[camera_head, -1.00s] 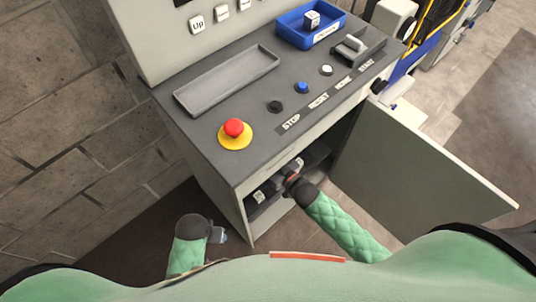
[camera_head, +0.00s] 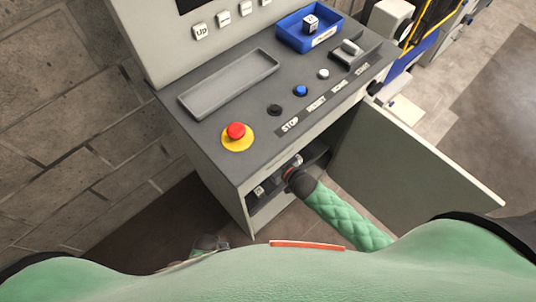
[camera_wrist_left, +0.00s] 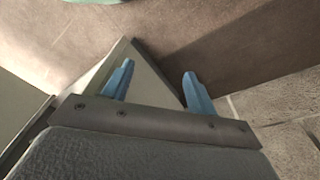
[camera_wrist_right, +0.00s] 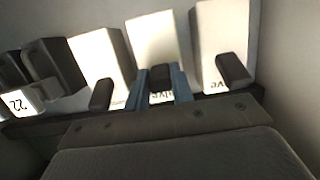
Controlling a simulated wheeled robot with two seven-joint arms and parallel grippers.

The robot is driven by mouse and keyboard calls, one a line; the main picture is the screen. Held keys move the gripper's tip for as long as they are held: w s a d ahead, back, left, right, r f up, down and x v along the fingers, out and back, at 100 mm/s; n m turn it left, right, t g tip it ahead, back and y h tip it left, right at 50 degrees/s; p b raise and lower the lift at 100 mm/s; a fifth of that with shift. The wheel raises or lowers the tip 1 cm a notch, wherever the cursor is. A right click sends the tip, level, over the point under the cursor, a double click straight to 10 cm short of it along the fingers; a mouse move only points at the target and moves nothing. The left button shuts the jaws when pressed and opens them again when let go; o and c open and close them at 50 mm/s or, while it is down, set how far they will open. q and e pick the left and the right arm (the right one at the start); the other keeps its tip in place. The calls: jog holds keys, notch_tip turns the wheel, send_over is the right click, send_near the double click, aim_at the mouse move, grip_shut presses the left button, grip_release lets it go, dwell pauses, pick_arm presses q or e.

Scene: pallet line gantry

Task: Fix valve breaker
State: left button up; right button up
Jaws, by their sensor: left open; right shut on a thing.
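In the right wrist view a row of breakers fills the cabinet. My right gripper (camera_wrist_right: 165,88) is shut on the black toggle (camera_wrist_right: 160,76) of the middle white breaker (camera_wrist_right: 150,40), whose partly hidden label seems to read "valve". White breakers with black toggles stand to its left (camera_wrist_right: 92,55) and right (camera_wrist_right: 218,35). In the head view this gripper (camera_head: 290,175) is inside the open cabinet (camera_head: 245,208), and the toggle is hidden. My left gripper (camera_wrist_left: 155,82) is open and empty, low beside the cabinet. In the head view it (camera_head: 222,241) is mostly cut off by my body.
The cabinet door (camera_head: 415,155) stands open to the right. The console top has a red stop button (camera_head: 236,131), a grey tray (camera_head: 230,83) and a blue bin (camera_head: 295,40) holding a small block (camera_head: 310,23). Dark breakers (camera_wrist_right: 55,65) stand farther left in the row.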

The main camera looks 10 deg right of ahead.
jog(key=shift+r, duration=0.1)
jog(key=o, duration=1)
pick_arm(q)
notch_tip(320, 180, up, 8)
jog(key=w+d+b, duration=0.1)
jog(key=w+b, duration=0.1)
jog(key=shift+d, duration=0.25)
pick_arm(e)
jog(key=shift+v, duration=3.85)
pick_arm(q)
jog(key=shift+f, duration=0.15)
